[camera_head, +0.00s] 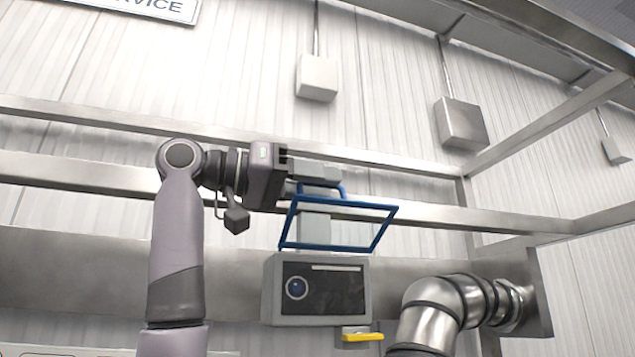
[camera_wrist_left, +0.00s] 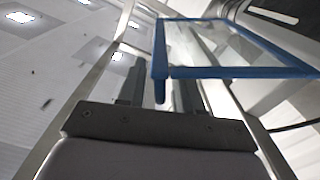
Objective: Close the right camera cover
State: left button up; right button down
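The camera cover, a clear panel in a blue frame (camera_head: 390,225), is tilted up above the grey camera box (camera_head: 268,290), with the box's dark front and round lens (camera_head: 297,288) uncovered. A blue handle (camera_head: 342,190) sticks up at the frame's top edge. My left gripper (camera_head: 318,177) reaches in from the left to this handle. In the left wrist view, the two fingers (camera_wrist_left: 160,92) stand apart with the blue handle (camera_wrist_left: 160,60) between them and visible gaps beside it. The blue frame (camera_wrist_left: 240,72) extends to the right there. My right gripper is not in view.
A yellow handle (camera_head: 362,337) sits below the camera box. A shiny metal pipe (camera_head: 430,310) bends to the wall plate at the right. Metal rails (camera_head: 90,175) cross behind the arm. Grey wall boxes (camera_head: 317,78) hang higher up.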

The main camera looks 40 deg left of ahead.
pick_arm(q)
grip_shut()
dwell(1.3)
